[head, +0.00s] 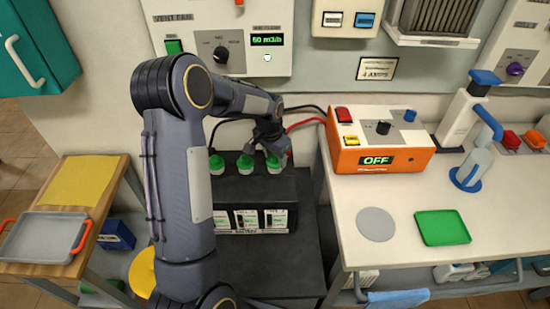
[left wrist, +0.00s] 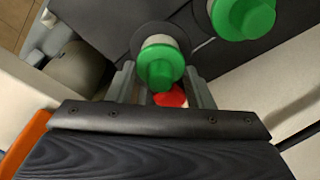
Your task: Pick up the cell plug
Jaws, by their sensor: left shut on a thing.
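Three green-capped cell plugs stand in a row on top of the dark battery (head: 262,190): a left one (head: 216,164), a middle one (head: 245,163) and a right one (head: 274,164). My left gripper (head: 275,152) reaches down over the right plug. In the left wrist view the jaws (left wrist: 162,78) are shut on this green cell plug (left wrist: 160,66), one finger on each side. A second green plug (left wrist: 243,15) shows beside it, clear of the fingers. I cannot tell whether the held plug is still seated. My right gripper is not in view.
An orange box reading OFF (head: 380,150) stands on the white bench (head: 400,250) at the right, with a green tray (head: 442,228). Black and red cables run behind the battery. A small red part (left wrist: 170,97) lies between the fingers in the wrist view. A wooden cart (head: 110,205) is left.

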